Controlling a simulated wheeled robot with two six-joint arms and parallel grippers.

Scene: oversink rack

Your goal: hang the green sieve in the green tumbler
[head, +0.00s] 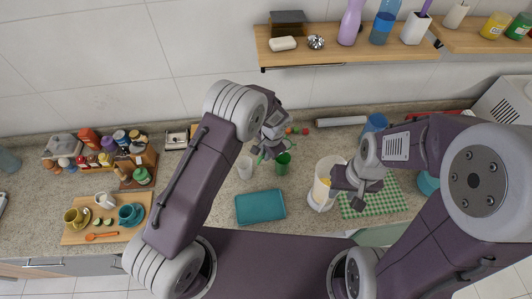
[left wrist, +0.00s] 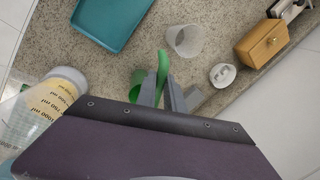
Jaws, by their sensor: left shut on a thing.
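My left gripper (head: 264,154) is shut on the green sieve (head: 262,152), above the counter beside the green tumbler (head: 283,163). In the left wrist view a curved green part of the sieve (left wrist: 162,68) shows between the fingertips (left wrist: 162,90). The tumbler shows partly behind a finger there (left wrist: 136,84). The rest of the sieve is mostly hidden by the gripper, and I cannot tell whether it touches the tumbler. My right gripper (head: 356,194) is over the green checked cloth, right of the measuring jug; its jaw opening is unclear.
A clear white cup (head: 245,167) stands left of the tumbler. A teal tray (head: 260,207) lies in front, and a measuring jug (head: 322,183) stands to the right. A wall shelf (head: 345,48) is above. A wooden board (head: 108,218) with cups is at the left.

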